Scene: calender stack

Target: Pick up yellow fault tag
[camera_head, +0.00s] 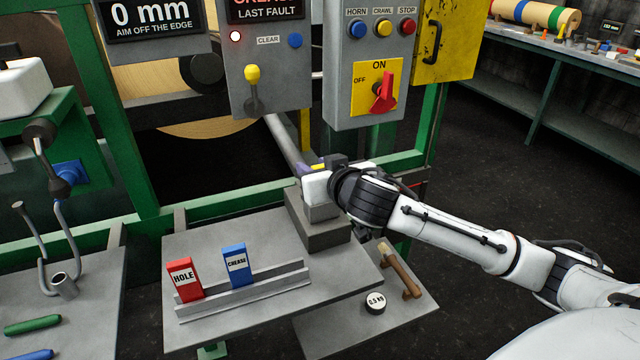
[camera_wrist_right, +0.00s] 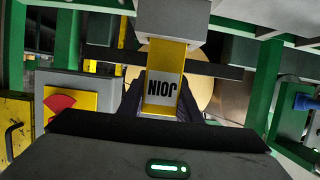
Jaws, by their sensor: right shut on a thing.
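The yellow fault tag (camera_wrist_right: 165,92), with a pale label reading JOIN, shows upside down in the right wrist view. In the head view only a small yellow bit of it (camera_head: 319,167) shows, mostly hidden by my gripper. My right gripper (camera_head: 316,172) is shut on the tag, with a dark finger on each side. The tag's far end meets a grey block (camera_wrist_right: 172,18) in the wrist view; I cannot tell whether it still sits in it. My left gripper is not in view.
A red HOLE tag (camera_head: 184,279) and a blue CREASE tag (camera_head: 236,265) stand in a grey rack (camera_head: 245,298) on the grey shelf. Grey stepped blocks (camera_head: 318,236) lie below my gripper. A 0.5 kg weight (camera_head: 376,302) and control boxes (camera_head: 370,60) are nearby.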

